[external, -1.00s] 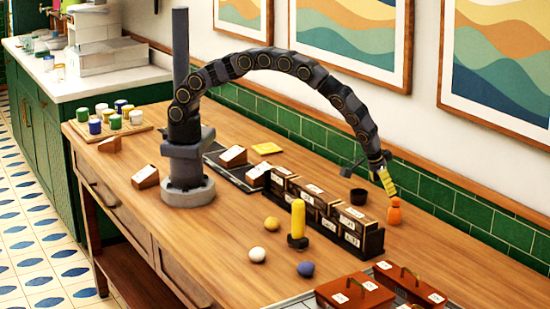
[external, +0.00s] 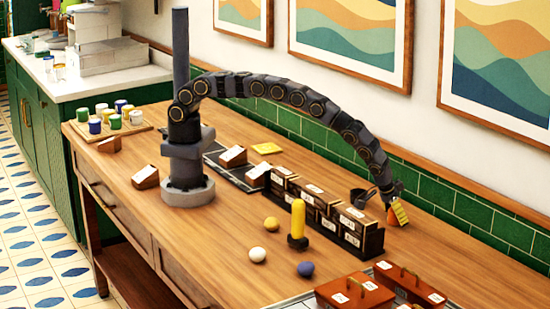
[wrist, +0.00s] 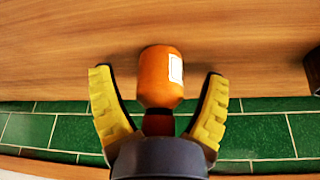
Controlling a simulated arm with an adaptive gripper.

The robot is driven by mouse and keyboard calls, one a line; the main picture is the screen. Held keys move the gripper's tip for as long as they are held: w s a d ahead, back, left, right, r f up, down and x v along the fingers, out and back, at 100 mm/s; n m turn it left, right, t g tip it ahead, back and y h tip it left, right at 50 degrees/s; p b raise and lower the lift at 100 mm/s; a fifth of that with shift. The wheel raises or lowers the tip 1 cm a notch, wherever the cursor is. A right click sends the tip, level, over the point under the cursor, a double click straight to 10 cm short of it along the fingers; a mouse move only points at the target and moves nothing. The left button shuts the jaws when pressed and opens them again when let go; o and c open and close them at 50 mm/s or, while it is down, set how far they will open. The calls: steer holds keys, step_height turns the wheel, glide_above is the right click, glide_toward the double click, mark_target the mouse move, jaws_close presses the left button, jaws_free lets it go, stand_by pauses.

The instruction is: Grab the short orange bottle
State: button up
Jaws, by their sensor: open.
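The short orange bottle (wrist: 158,72) lies between my gripper's two yellow fingers in the wrist view. A white label shows on its side, and its narrower, darker end points toward my palm. My gripper (wrist: 158,78) is open, with a gap between each finger and the bottle. In the external view my gripper (external: 399,213) is low over the table's far right part. It hides most of the bottle there, leaving only a bit of orange (external: 391,217) beside the fingers.
A dark cup (external: 360,196) stands just left of my gripper. A dark rack of labelled boxes (external: 325,215) is nearby on the left. Red-brown cases (external: 355,292) sit in front. The green tiled wall (external: 450,207) runs close behind.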

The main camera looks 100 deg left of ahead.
steer(key=shift+a+f, duration=0.1)
steer(key=shift+f, duration=0.15)
steer(key=shift+w, duration=0.1)
steer(key=shift+r, duration=0.1)
steer(key=c, duration=1.2)
steer(key=shift+r, duration=0.1)
